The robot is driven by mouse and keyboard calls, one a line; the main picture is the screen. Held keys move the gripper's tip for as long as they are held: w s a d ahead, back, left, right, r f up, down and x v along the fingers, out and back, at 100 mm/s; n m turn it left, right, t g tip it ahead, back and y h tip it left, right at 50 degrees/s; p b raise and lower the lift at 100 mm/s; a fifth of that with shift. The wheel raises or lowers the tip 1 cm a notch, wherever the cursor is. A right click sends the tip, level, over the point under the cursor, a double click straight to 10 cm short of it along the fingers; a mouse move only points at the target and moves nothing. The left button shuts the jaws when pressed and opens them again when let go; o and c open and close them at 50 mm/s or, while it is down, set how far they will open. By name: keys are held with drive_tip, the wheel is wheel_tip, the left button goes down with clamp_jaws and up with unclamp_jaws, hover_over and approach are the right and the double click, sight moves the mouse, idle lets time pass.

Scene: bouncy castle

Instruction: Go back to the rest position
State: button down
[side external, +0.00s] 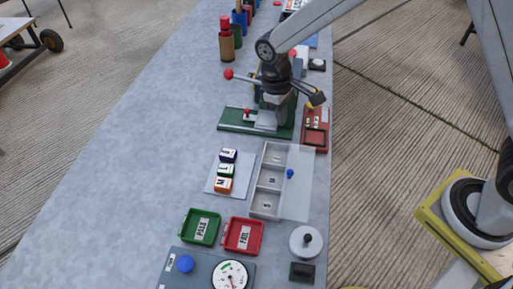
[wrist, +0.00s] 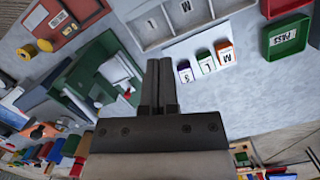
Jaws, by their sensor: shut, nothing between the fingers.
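My gripper (wrist: 160,64) is shut and empty, its two dark fingers together in the wrist view. In the side view my arm reaches in from the upper right and its wrist hangs over the green-based fixture (side external: 232,122), partly hiding it. I cannot make out the fingertips there. In the wrist view the fixture (wrist: 78,95) lies left of the fingers. No held object shows.
Lettered blocks (side external: 226,171) stand on a pale mat beside a grey three-part tray (side external: 256,192). Green (side external: 187,228) and red (side external: 228,236) trays and a dial box (side external: 207,271) are nearer. A red-topped cylinder (side external: 226,40) stands farther back. The table's left side is clear.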

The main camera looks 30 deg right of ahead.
drive_tip(key=s+d+r+m+t, duration=0.2)
drive_tip(key=s+d, duration=0.4)
drive_tip(key=s+d+r+m+t+y, duration=0.1)
drive_tip(key=s+d+r+m+t, duration=0.1)
drive_tip(key=s+d, duration=0.5)
drive_tip(key=shift+s+m, duration=0.25)
drive_tip(key=shift+m, duration=0.25)
